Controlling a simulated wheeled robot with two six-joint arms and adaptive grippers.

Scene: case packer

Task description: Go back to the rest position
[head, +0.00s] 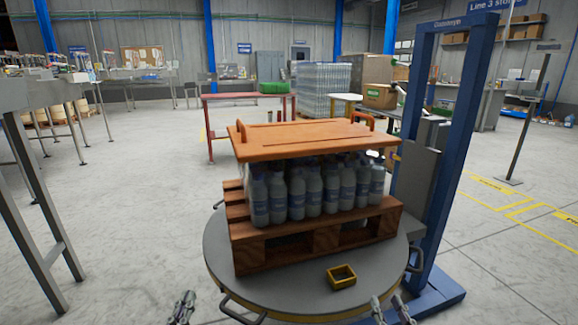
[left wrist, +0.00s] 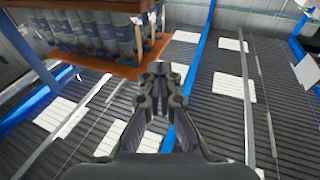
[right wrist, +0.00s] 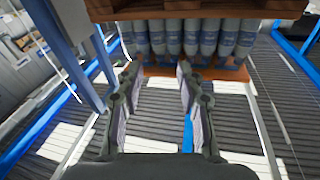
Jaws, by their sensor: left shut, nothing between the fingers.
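My left gripper (head: 182,307) is low in the head view, in front of the round table and left of its front edge. In the left wrist view its fingertips (left wrist: 158,70) are together with nothing between them. My right gripper (head: 390,309) is at the lower right, in front of the table's edge. In the right wrist view its fingers (right wrist: 157,72) are apart and the space between is empty. Both grippers are clear of the wooden pallet (head: 290,250), the bottles (head: 312,195) on it and the orange board (head: 310,138) over the bottles.
The pallet stands on a grey round table (head: 222,262) with rail handles at its edge. A small yellow open box (head: 341,276) lies on the table in front. A blue frame (head: 450,170) stands close at the right. The floor at the left is largely free.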

